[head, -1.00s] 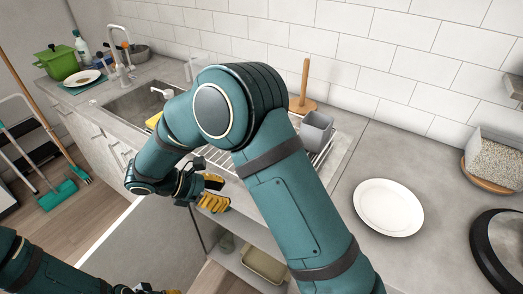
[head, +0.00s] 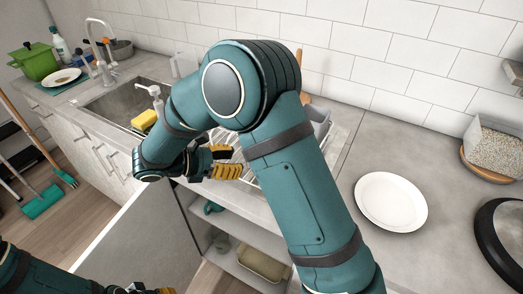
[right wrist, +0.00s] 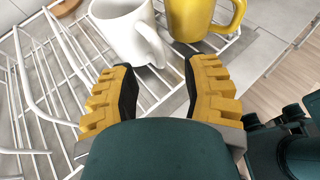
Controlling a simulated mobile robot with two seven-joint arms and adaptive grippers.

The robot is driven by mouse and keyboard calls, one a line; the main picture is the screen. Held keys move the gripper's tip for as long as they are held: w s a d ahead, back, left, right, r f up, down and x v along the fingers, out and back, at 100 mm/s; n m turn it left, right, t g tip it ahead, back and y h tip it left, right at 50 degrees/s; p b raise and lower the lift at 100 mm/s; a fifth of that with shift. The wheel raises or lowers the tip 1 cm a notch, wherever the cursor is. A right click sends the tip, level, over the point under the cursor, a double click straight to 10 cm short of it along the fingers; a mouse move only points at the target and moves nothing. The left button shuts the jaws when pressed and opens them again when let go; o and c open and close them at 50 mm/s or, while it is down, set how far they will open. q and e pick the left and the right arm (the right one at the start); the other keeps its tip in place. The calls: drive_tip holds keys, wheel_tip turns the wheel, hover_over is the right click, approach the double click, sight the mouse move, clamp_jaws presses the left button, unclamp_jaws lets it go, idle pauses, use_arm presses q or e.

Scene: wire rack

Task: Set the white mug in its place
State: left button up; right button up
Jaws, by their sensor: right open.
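The white mug (right wrist: 122,28) sits on the white wire rack (right wrist: 62,75) in the right wrist view, its handle toward the lower right. A yellow mug (right wrist: 198,16) is close beside it on the right. My right gripper (right wrist: 160,78) is open and empty, its fingertips just short of the white mug and apart from it. In the head view my right gripper (head: 232,162) is over the rack's front edge, and my arm hides most of the rack and both mugs. My left gripper (head: 150,290) is at the bottom edge, mostly cut off.
A white plate (head: 391,202) lies on the counter to the right. The sink (head: 118,102) with a yellow sponge (head: 143,120) is to the left. Below the rack, an open cabinet holds a teal mug (head: 212,207) and a beige tray (head: 262,265). A grey container (head: 321,125) is partly hidden behind my arm.

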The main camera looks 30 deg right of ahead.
drive_tip(key=b+x, duration=0.1)
drive_tip(key=x, duration=0.4)
drive_tip(key=shift+d, duration=0.1)
drive_tip(key=shift+c, duration=0.4)
clamp_jaws()
drive_tip(key=shift+r, duration=0.1)
